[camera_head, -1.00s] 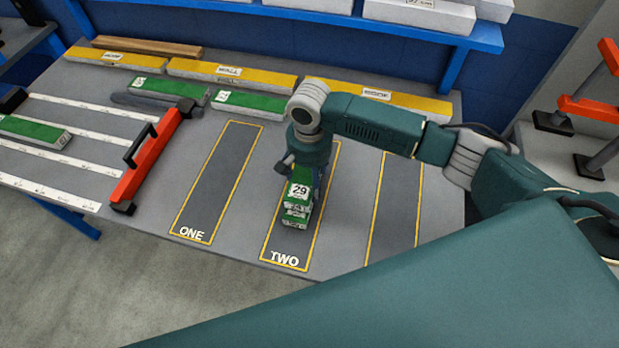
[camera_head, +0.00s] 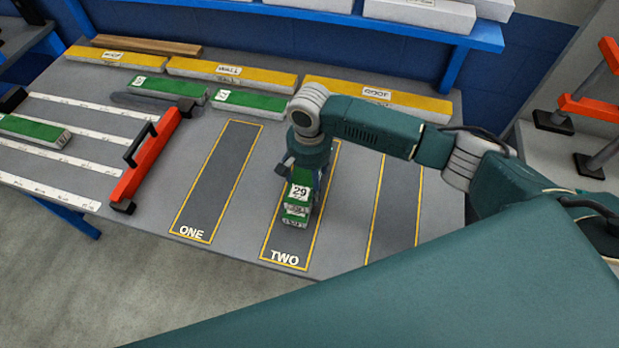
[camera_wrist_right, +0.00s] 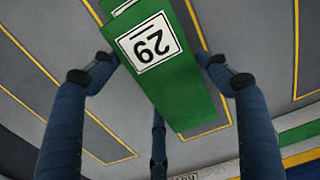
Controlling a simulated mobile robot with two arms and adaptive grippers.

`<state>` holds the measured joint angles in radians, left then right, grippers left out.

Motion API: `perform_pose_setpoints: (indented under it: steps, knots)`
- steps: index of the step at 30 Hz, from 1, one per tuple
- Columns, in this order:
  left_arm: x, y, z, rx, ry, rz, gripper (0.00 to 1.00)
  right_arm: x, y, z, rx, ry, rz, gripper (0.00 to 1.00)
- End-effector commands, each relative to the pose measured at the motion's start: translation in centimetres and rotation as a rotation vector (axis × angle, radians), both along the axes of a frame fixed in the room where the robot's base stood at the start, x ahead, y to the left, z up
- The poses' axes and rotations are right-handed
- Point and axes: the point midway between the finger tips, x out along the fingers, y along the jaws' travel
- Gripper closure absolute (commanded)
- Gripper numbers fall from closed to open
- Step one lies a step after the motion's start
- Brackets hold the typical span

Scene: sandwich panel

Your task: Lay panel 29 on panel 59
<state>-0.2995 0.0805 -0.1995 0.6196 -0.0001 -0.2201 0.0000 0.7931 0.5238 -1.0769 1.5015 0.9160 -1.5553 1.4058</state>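Panel 29 (camera_head: 299,194) is a green slab with a white number label, above the strip marked TWO (camera_head: 283,251). It also shows in the right wrist view (camera_wrist_right: 175,85). My right gripper (camera_head: 300,172) comes down from above, with its fingers (camera_wrist_right: 160,72) against both long sides of the panel. Another green panel (camera_head: 295,221) shows just beneath panel 29; its number is too small to read, so I cannot confirm it is panel 59. Whether the two touch fully is unclear. My left gripper is not in view.
Strip ONE (camera_head: 217,180) and the strip at right (camera_head: 397,205) are empty. Yellow panels (camera_head: 232,75) and green panels (camera_head: 250,103) lie along the back. A red frame with a black handle (camera_head: 150,160) stands left, beside a green panel (camera_head: 35,131) on white rails.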

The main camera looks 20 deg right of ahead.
Motion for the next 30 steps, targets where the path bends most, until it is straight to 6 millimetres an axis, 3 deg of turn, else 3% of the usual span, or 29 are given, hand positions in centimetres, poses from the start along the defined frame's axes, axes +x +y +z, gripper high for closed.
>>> perform_pose_setpoints:
  steps: [14, 30]
  knots:
    - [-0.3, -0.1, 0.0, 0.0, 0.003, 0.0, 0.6, 0.0, 0.0, 0.8, 0.0, 0.0, -0.001, 0.08]
    - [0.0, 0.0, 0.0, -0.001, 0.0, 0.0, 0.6, 0.1, 0.0, 10.8, 0.001, -0.002, 0.0, 0.08]
